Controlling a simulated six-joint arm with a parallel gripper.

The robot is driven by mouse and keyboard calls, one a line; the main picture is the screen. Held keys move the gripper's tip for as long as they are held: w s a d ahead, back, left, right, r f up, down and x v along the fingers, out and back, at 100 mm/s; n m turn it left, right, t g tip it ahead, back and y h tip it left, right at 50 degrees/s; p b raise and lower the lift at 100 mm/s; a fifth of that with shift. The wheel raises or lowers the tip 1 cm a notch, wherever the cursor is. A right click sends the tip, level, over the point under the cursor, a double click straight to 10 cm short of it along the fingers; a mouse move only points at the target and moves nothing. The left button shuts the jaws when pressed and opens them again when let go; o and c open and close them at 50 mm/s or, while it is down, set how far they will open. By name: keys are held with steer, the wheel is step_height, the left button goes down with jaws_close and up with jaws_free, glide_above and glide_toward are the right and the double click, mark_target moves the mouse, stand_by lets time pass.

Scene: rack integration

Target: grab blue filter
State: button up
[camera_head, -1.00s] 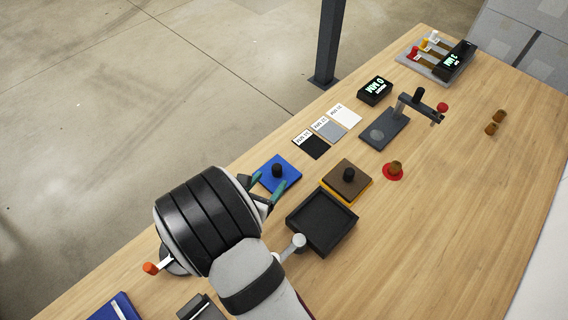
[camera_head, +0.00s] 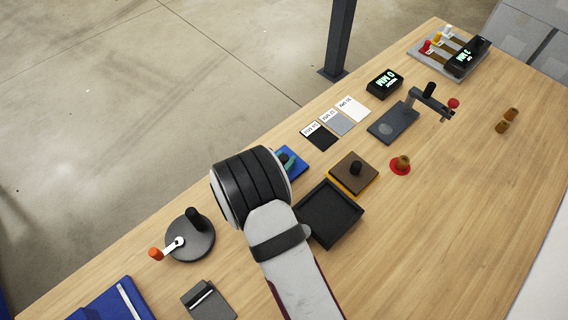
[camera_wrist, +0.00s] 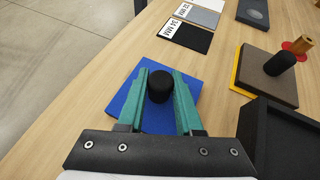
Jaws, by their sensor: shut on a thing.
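The blue filter is a blue square plate (camera_wrist: 124,101) with a black round knob (camera_wrist: 161,88) standing on it. In the wrist view my gripper (camera_wrist: 160,75) has its two teal fingers on either side of the knob, shut on it. The plate appears to lie flat on the table. In the head view my wrist covers much of the blue filter (camera_head: 299,163), and only its right part and some of the knob show.
A brown plate with a black knob on a yellow plate (camera_head: 345,180) and a black tray (camera_head: 311,212) stand close on the right. Behind are sample cards (camera_head: 338,122) and a grey press (camera_head: 392,125). A round crank device (camera_head: 190,243) stands left of my wrist.

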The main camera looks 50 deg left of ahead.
jaws_close()
